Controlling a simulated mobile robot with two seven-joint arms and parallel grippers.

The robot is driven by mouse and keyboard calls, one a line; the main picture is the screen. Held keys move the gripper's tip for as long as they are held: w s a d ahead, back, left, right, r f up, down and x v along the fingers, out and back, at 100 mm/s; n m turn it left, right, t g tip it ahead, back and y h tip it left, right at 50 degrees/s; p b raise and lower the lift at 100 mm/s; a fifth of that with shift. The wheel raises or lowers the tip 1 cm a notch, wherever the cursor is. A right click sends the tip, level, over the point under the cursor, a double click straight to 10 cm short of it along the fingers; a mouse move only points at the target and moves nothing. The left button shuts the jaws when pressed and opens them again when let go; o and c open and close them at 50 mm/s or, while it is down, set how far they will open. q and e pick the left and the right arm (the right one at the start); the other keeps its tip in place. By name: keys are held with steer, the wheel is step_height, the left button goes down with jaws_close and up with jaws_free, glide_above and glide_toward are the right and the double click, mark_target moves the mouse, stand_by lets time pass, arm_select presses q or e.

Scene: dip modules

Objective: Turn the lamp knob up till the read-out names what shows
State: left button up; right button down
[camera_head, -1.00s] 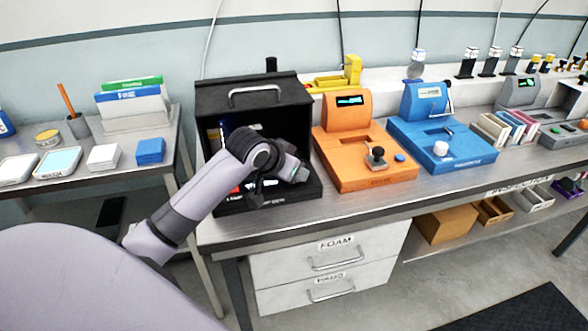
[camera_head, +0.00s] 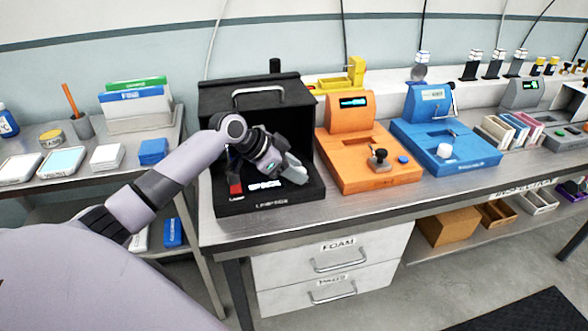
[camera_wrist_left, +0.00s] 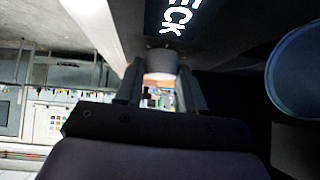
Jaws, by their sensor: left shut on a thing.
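The black lamp box (camera_head: 255,97) stands open-fronted on the bench, with a handle on top. My left gripper (camera_head: 294,172) reaches in at its front right. In the left wrist view its two fingers (camera_wrist_left: 160,82) are shut on a grey round lamp knob (camera_wrist_left: 161,62). In the head view the gripper hides the knob. A lit white read-out (camera_head: 264,184) shows on the front of the box, partly legible. The wrist view shows its last letters (camera_wrist_left: 178,16) as "ECK". A blue-rimmed round thing (camera_wrist_left: 300,75) shows at the right of the wrist view. My right gripper is out of view.
A red switch (camera_head: 236,189) sits at the box's front left. An orange unit (camera_head: 365,165) stands close on the right, with a blue unit (camera_head: 445,150) beyond it. A side table (camera_head: 120,170) with trays and boxes is at the left.

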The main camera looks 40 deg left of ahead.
arm_select(q)
steer(key=shift+a, duration=0.1)
stand_by(0.3)
steer(key=o, duration=0.8)
steer(key=v, duration=0.2)
steer(key=b+v, duration=0.1)
steer(key=v, duration=0.2)
steer(key=shift+s+a, duration=0.3)
steer(key=shift+s, duration=0.05)
steer(key=s+a, duration=0.1)
steer(key=s, duration=0.1)
steer(key=s+a+b, duration=0.1)
steer(key=s+a, duration=0.2)
steer(key=s, duration=0.1)
steer(key=shift+s+a+f+b, duration=0.1)
steer(key=shift+a+b, duration=0.1)
steer(key=shift+b, duration=0.2)
steer(key=shift+s+a, duration=0.5)
steer(key=shift+s, duration=0.2)
steer(key=shift+s+a, duration=0.5)
steer(key=shift+s, duration=0.25)
